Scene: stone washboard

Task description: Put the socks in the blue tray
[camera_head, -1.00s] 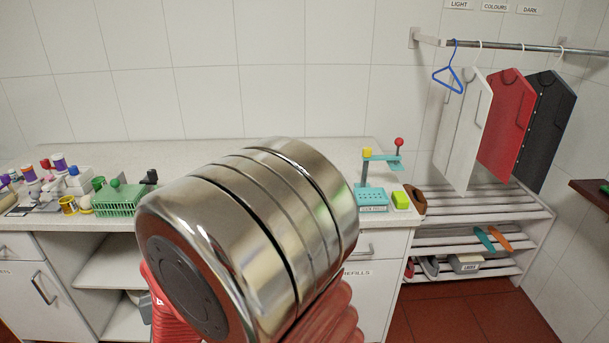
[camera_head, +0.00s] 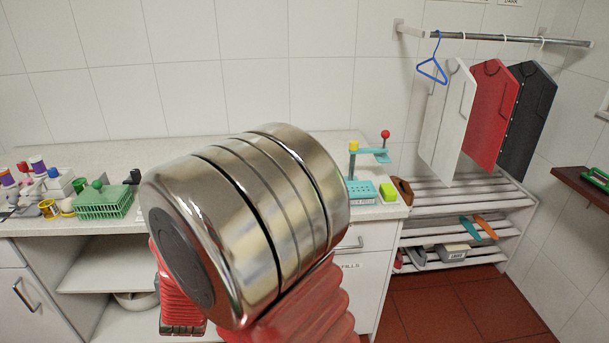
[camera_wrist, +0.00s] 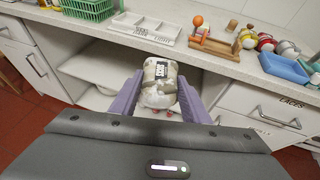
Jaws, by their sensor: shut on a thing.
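In the wrist view my gripper (camera_wrist: 160,79) has its two purple fingers shut on a pale, rolled bundle, which looks like the socks (camera_wrist: 157,94), with a black-and-white label on its upper part. The bundle is held in the air in front of the white counter units. A blue tray (camera_wrist: 284,68) lies on the counter at the right of the wrist view, apart from the bundle. In the head view my own arm fills the middle, and the gripper and socks are not seen.
A white compartment tray (camera_wrist: 144,29) and a wooden stand (camera_wrist: 213,42) are on the counter. A green basket (camera_head: 104,203) stands at its left. A slatted rack (camera_head: 455,200) with shirts hanging above is at the right. Red floor is clear before it.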

